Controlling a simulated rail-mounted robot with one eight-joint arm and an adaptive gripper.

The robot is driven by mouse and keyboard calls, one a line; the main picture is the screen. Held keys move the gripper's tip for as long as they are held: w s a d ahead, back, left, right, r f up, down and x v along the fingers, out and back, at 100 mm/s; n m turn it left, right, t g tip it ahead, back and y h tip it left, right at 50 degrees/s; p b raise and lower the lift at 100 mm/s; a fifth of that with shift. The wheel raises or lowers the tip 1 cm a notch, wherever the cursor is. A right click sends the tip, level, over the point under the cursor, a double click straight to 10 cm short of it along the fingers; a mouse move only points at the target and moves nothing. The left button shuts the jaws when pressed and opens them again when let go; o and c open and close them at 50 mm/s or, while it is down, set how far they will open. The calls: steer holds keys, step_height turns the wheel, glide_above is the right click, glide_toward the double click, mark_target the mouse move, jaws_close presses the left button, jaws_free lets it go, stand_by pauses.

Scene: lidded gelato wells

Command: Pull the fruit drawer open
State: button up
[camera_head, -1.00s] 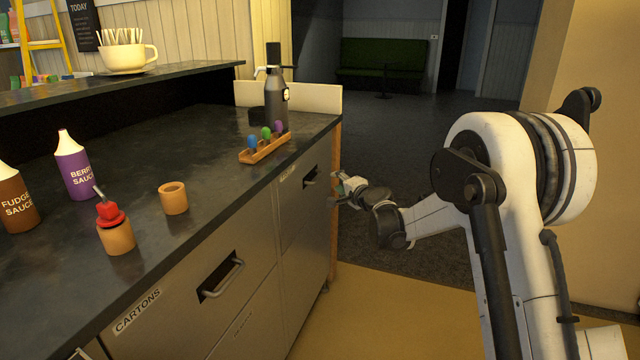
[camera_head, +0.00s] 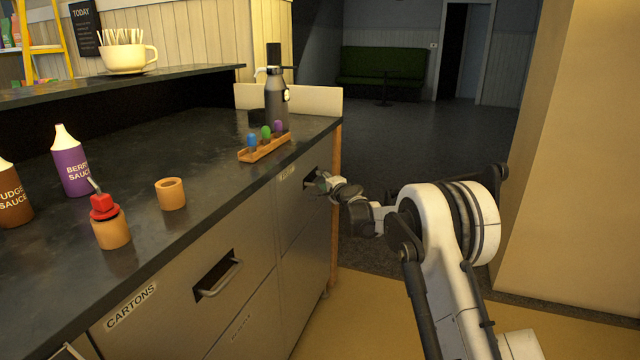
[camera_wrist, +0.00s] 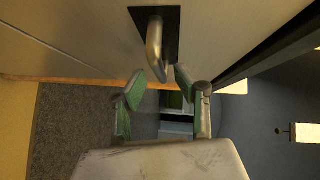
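The fruit drawer (camera_head: 290,204) is the far upper drawer of the counter front, with a small label near its top edge. It looks closed. Its metal handle shows in the wrist view (camera_wrist: 154,46), standing out from a dark recess. My gripper (camera_head: 318,183) is at this handle in the head view and partly covers it. In the wrist view my gripper (camera_wrist: 160,76) has its two green-padded fingers apart, with the near end of the handle at the gap between the fingertips. I cannot tell whether the fingers touch it.
The cartons drawer (camera_head: 160,308), with its own handle (camera_head: 220,278), is nearer along the counter. A wooden holder (camera_head: 265,148) with colored scoops and a dark bottle (camera_head: 276,100) stand on the counter (camera_head: 200,140) above. The floor beside the far counter end is open.

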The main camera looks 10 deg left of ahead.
steer(key=shift+x, duration=1.3)
jaws_close()
